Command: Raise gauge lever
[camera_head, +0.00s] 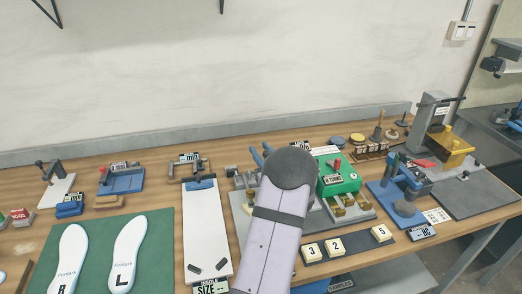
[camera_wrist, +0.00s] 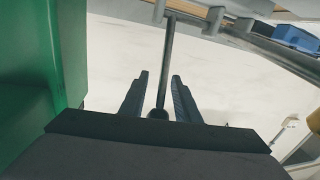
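In the wrist view, my gripper (camera_wrist: 159,88) has its two dark fingers apart. A thin dark rod (camera_wrist: 167,55) with a round end runs between them, with a gap visible on each side. It looks like a lever, but I cannot tell for certain that it is the gauge lever. A green housing (camera_wrist: 75,50) fills the left of this view, close to the fingers. In the head view, my arm hides my gripper and the rod. The green box (camera_head: 340,182) marked with turns and bearing a red knob stands just right of my arm.
A white size board (camera_head: 205,240) lies left of my arm, beside a green mat (camera_head: 95,232) with two white insoles (camera_head: 129,250). Number tiles (camera_head: 335,246) lie in front. A blue press (camera_head: 398,185) and a grey stand with a yellow part (camera_head: 452,150) are at the right.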

